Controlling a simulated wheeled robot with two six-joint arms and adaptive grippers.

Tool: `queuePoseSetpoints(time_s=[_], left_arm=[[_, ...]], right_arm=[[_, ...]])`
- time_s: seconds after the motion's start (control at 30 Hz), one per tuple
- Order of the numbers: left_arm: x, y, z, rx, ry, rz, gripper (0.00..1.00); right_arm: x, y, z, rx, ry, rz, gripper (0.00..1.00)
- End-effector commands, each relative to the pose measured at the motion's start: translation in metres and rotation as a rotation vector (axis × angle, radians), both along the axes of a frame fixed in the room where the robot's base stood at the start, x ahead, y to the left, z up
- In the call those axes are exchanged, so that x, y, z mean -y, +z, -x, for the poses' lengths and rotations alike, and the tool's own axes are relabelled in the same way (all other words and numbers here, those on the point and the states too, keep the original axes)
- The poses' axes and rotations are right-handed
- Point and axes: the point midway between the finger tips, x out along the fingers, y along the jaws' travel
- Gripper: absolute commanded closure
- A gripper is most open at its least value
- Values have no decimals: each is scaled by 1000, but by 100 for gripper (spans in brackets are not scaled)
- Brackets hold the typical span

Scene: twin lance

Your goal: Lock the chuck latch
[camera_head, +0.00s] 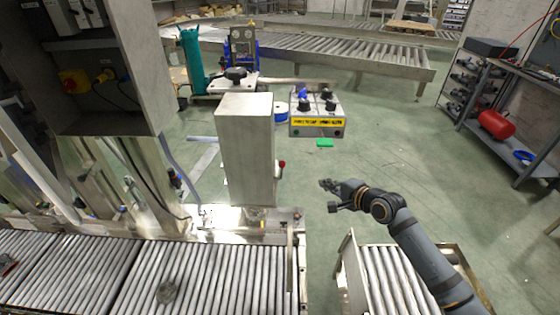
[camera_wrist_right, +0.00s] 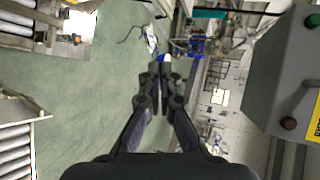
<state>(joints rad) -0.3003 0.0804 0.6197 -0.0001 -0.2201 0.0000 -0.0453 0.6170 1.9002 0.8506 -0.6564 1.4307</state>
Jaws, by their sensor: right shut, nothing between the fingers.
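A tall grey block-shaped housing (camera_head: 247,150) stands at the end of the roller line in the head view. A small lever with a red knob (camera_head: 282,163) sticks out from its right side; I take it for the chuck latch, but cannot tell its position for certain. My right gripper (camera_head: 330,188) is to the right of the knob, clear of it, over open floor. In the right wrist view the gripper (camera_wrist_right: 161,92) is shut with nothing between its fingers. The latch is not recognisable there. My left gripper is not in view.
A control box with a yellow label (camera_head: 318,121) stands behind the housing; a grey box with green and red buttons (camera_wrist_right: 288,75) fills the right of the wrist view. Roller conveyors (camera_head: 205,275) run along the front. Green floor (camera_head: 400,150) is free to the right.

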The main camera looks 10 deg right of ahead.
Motion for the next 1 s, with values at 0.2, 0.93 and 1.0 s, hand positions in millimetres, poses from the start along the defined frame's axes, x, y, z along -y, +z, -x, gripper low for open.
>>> queuePoseSetpoints(time_s=[0.2, 0.93, 1.0], left_arm=[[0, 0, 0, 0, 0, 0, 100], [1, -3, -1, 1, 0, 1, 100], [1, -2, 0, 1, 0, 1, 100]], right_arm=[[-19, 54, -2, 22, 9, -170, 100], [-43, 39, -52, 22, 8, -190, 100], [-48, 34, -65, 22, 8, -189, 100]])
